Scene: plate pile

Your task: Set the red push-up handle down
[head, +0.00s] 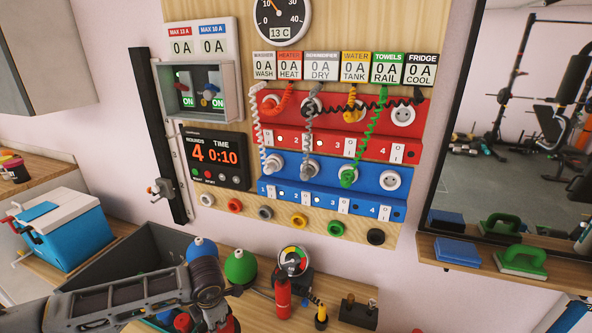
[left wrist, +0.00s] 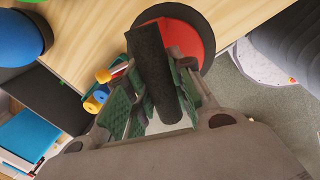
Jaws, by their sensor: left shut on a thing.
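The red push-up handle (left wrist: 190,38) shows in the left wrist view as a round red part with a dark rim and a black cylindrical grip (left wrist: 152,62). My left gripper (left wrist: 155,95) is shut on the black grip, with its green-padded fingers on either side. Wooden surface shows beside the handle; I cannot tell whether its base touches it. In the head view my left gripper (head: 216,315) is at the bottom edge, with a little red (head: 233,325) beside it, mostly hidden. My right gripper is not in view.
A dark bin (head: 125,255) stands left, near a blue rounded object (head: 202,248) and a green one (head: 240,266). A red bottle-like object (head: 283,298) and a dark block (head: 358,313) stand on the bench. Switch panels cover the wall.

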